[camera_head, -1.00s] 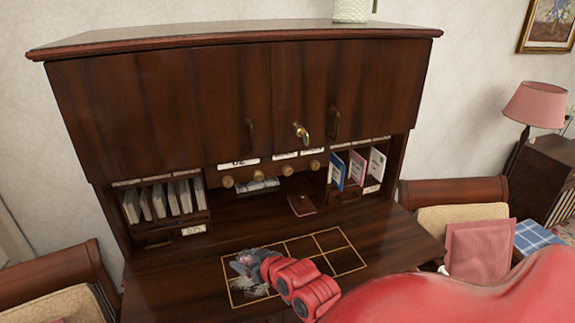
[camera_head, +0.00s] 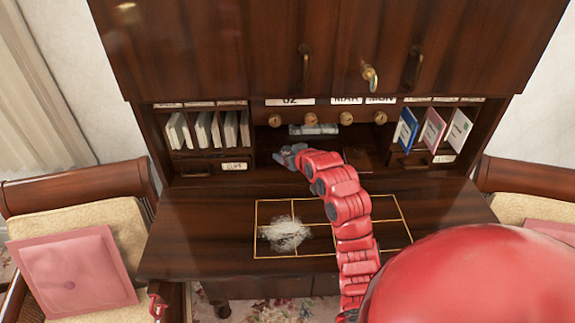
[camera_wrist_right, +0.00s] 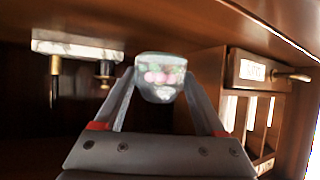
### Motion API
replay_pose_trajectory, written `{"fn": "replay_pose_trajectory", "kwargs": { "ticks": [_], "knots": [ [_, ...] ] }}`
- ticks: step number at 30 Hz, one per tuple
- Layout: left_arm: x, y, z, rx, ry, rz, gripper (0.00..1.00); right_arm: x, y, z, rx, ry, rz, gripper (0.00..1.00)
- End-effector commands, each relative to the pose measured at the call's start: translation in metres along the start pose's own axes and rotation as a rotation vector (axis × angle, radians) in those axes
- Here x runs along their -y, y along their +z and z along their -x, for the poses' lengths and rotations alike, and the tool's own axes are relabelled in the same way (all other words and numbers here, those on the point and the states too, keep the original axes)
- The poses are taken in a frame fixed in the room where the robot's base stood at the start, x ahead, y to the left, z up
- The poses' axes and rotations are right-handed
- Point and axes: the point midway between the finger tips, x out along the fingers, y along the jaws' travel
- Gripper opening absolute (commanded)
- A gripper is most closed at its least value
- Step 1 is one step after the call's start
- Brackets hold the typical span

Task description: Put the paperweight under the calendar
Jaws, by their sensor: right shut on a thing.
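The paperweight (camera_wrist_right: 160,78) is a clear glass block with pink and green inside. It sits between the fingertips of my right gripper (camera_head: 287,157), which is shut on it. In the head view this gripper is at the desk's open middle recess, below and in front of the knobs. I cannot make the paperweight out clearly there. The calendar is a row of white cards, with "02" (camera_head: 290,101) at left and "MAR" (camera_head: 347,100) and another card at right, above several round knobs (camera_head: 309,120).
A pale marbled slab (camera_head: 313,129) is in the recess, right of the gripper; it also shows in the wrist view (camera_wrist_right: 75,48). Slots with papers (camera_head: 205,132) stand left, coloured cards (camera_head: 433,130) right. A whitish patch (camera_head: 284,233) lies on the gold grid. The desktop's left part is clear.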

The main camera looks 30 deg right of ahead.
Motion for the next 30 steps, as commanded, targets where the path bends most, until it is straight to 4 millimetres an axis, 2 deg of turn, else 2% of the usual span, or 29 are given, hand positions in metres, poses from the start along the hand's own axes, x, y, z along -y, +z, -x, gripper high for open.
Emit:
{"fn": "replay_pose_trajectory", "kwargs": {
  "ticks": [1, 5, 8, 12, 23, 24, 28, 30],
  "knots": [
    [0.0, 0.001, 0.003, 0.0, 0.0, 0.0, 0.5, 0.0, -0.002, -0.007, -0.001, 0.0, 0.0, 0.0],
    [0.0, 0.001, 0.004, 0.0, 0.0, 0.0, 0.5, 0.001, -0.007, -0.013, -0.005, 0.001, 0.001, 0.0],
    [0.0, 0.001, 0.006, 0.0, 0.0, 0.0, 0.5, 0.0, 0.002, -0.017, -0.001, 0.001, 0.0, 0.0],
    [-0.001, 0.002, 0.01, 0.0, 0.0, 0.0, 0.5, 0.0, 0.023, -0.028, 0.004, 0.001, -0.001, 0.0],
    [-0.001, 0.002, 0.012, 0.0, 0.0, 0.0, 0.5, 0.0, 0.027, -0.03, -0.002, 0.001, 0.0, 0.0],
    [-0.001, 0.002, 0.013, 0.0, 0.0, 0.0, 0.5, 0.0, 0.028, -0.031, -0.002, 0.002, 0.0, 0.74],
    [-0.001, 0.002, 0.012, 0.0, 0.0, 0.0, 0.5, 0.0, 0.027, -0.03, -0.002, 0.002, 0.0, 0.98],
    [-0.001, 0.002, 0.012, 0.0, 0.0, 0.0, 0.5, 0.0, 0.027, -0.03, -0.001, 0.002, 0.0, 1.0]
  ]
}}
